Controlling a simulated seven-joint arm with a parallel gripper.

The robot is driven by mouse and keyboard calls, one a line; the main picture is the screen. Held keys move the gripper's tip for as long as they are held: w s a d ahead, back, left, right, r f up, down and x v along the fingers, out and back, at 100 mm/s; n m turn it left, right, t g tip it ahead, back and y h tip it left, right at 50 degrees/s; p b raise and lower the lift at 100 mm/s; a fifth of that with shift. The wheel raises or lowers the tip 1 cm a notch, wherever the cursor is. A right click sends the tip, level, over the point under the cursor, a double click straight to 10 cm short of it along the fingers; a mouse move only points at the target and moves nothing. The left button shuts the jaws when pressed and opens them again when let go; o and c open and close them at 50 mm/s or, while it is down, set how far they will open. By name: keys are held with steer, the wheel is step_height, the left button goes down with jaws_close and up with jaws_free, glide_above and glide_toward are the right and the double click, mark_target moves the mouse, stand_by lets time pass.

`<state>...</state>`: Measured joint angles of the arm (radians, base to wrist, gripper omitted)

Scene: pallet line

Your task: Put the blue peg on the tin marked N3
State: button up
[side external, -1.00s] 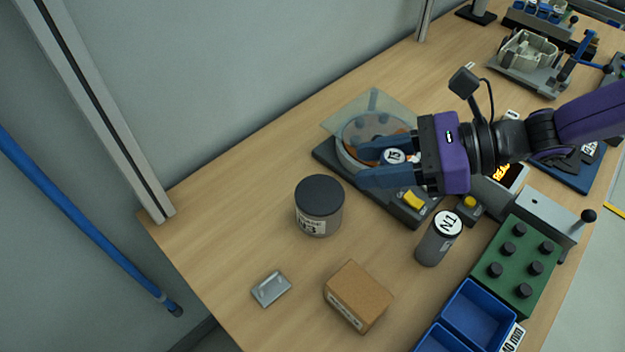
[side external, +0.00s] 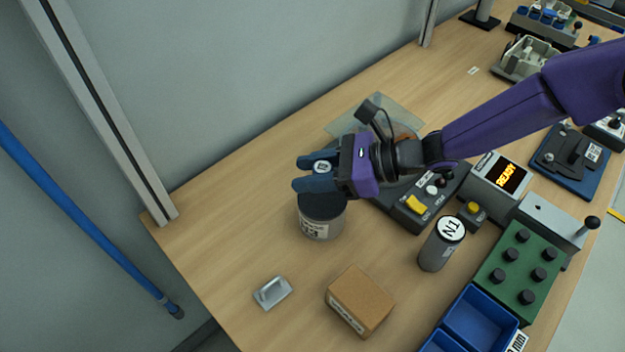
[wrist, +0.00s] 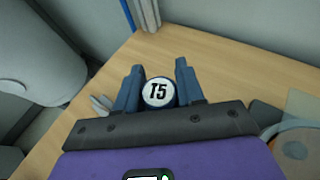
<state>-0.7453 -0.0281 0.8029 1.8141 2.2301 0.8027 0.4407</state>
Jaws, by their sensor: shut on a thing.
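The tin marked N3 (side external: 321,226) is a grey cylinder with a dark lid, standing upright on the table in the side external view. My gripper (side external: 299,174) is over the tin's lid and covers part of it. It is shut on the blue peg (side external: 322,167), whose round white top reads T5 in the wrist view (wrist: 158,92). The peg sits between the two blue fingers (wrist: 158,68), top facing up. I cannot tell whether the peg's lower end touches the lid.
Right of my gripper are a device with a yellow switch (side external: 416,205) and a READY display (side external: 508,177). The table left of the tin is clear.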

mark_target(312, 196)
steer(key=shift+f, duration=1.35)
steer(key=shift+f, duration=0.1)
steer(key=o, duration=1)
steer(key=shift+o, duration=0.2)
steer(key=shift+d+r, duration=0.2)
steer(key=shift+d, duration=0.1)
steer(key=v, duration=1.1)
steer(key=shift+d, duration=0.25)
steer(key=shift+s+r, duration=0.1)
steer(key=shift+s, duration=0.05)
